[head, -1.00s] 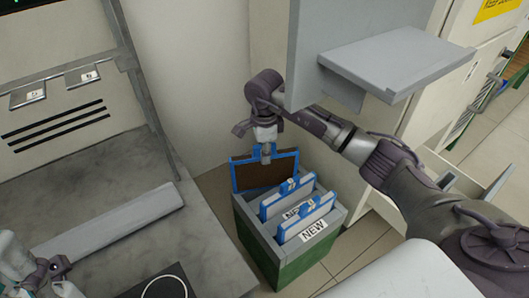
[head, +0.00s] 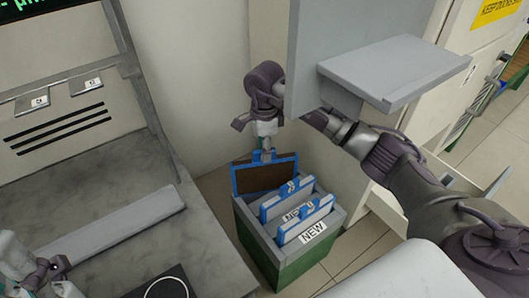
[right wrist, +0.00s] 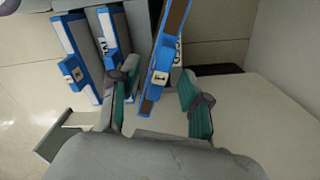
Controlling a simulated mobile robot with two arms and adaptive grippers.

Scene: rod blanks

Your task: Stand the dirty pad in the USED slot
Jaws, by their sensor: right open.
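The dirty pad (head: 262,178), brown-faced in a blue frame, stands upright in the rear slot of the grey-and-green bin (head: 238,212); its lower part is hidden by the bin. My right gripper (head: 264,153) is above it, at its top tab. In the right wrist view, the open fingers (right wrist: 159,112) stand either side of the pad's tab (right wrist: 159,79), with gaps between. The rear slot's label cannot be read. Part of my left gripper (head: 48,274) shows at the lower left; its fingers are unclear.
Two blue-framed pads with pale faces (head: 308,217) stand in the bin's front slots, by a NEW label (head: 313,232). A grey panel with a shelf (head: 395,72) hangs close to the right arm. A grey worktop (head: 190,245) lies left of the bin.

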